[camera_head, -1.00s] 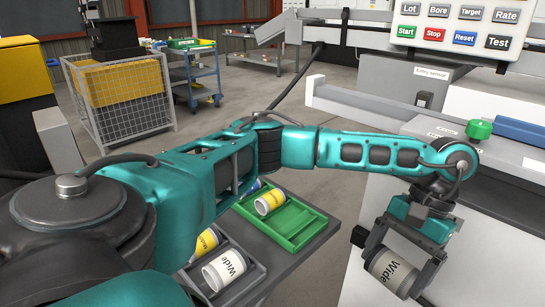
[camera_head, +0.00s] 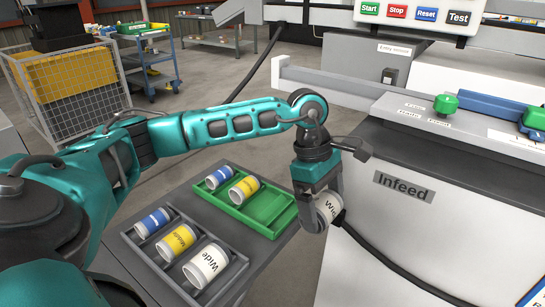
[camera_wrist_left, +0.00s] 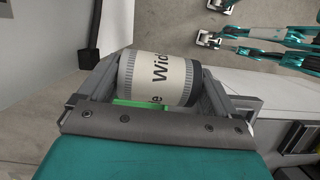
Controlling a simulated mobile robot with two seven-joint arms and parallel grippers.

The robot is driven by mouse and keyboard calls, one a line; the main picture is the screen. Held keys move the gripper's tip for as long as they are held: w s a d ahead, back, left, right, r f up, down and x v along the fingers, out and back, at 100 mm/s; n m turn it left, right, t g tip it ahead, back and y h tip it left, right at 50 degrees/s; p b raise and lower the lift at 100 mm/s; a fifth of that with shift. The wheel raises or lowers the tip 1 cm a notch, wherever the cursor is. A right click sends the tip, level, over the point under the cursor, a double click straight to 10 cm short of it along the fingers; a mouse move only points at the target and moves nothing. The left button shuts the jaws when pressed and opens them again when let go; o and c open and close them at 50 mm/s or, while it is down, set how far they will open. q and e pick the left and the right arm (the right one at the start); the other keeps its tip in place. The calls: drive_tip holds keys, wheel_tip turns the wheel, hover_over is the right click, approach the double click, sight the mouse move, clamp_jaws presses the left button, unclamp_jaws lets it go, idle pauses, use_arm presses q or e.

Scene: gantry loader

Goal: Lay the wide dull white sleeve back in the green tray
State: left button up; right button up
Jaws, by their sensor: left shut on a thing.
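My left gripper (camera_head: 322,212) is shut on a white sleeve (camera_head: 329,205) labelled "Wide", held in the air just right of the green tray. The held sleeve also shows in the left wrist view (camera_wrist_left: 158,78), lying across between the two fingers. The green tray (camera_head: 271,232) sits on a dark grey table. It holds a blue-and-white sleeve (camera_head: 219,178) and a yellow-and-white sleeve (camera_head: 244,189) in its left part; its right part is bare. A strip of green shows under the sleeve in the left wrist view. My right gripper is not in view.
A grey tray (camera_head: 166,273) beside the green one holds a blue sleeve (camera_head: 152,223), a yellow sleeve (camera_head: 181,242) and another white "Wide" sleeve (camera_head: 207,265). The white Infeed cabinet (camera_head: 400,240) stands close at the right. A black cable (camera_head: 375,254) runs along it.

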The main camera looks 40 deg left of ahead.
use_arm(q)
drive_tip(key=n, duration=0.1)
drive_tip(key=a+n, duration=0.1)
drive_tip(key=n, duration=0.1)
drive_tip(key=n+t, duration=0.1)
drive_tip(key=shift+w+a+r+n+y, duration=0.15)
drive_tip(key=shift+w+a+n+y, duration=0.15)
drive_tip(key=shift+a+n+y, duration=0.1)
drive_tip(key=a+r+n+y, duration=0.1)
drive_tip(key=a+n, duration=0.3)
drive_tip(key=n, duration=0.7)
drive_tip(key=w+a+r+n+g+y+p, duration=0.1)
drive_tip(key=a+n, duration=0.4)
drive_tip(key=n, duration=0.5)
drive_tip(key=a+r+n+y, duration=0.15)
drive_tip(key=a+n, duration=0.25)
drive_tip(key=n, duration=0.7)
wheel_tip(320, 180, down, 9)
drive_tip(key=shift+w+a+b, duration=0.1)
drive_tip(key=shift+b, duration=0.85)
drive_tip(key=shift+f+b, duration=0.65)
drive_tip(key=shift+f, duration=0.5)
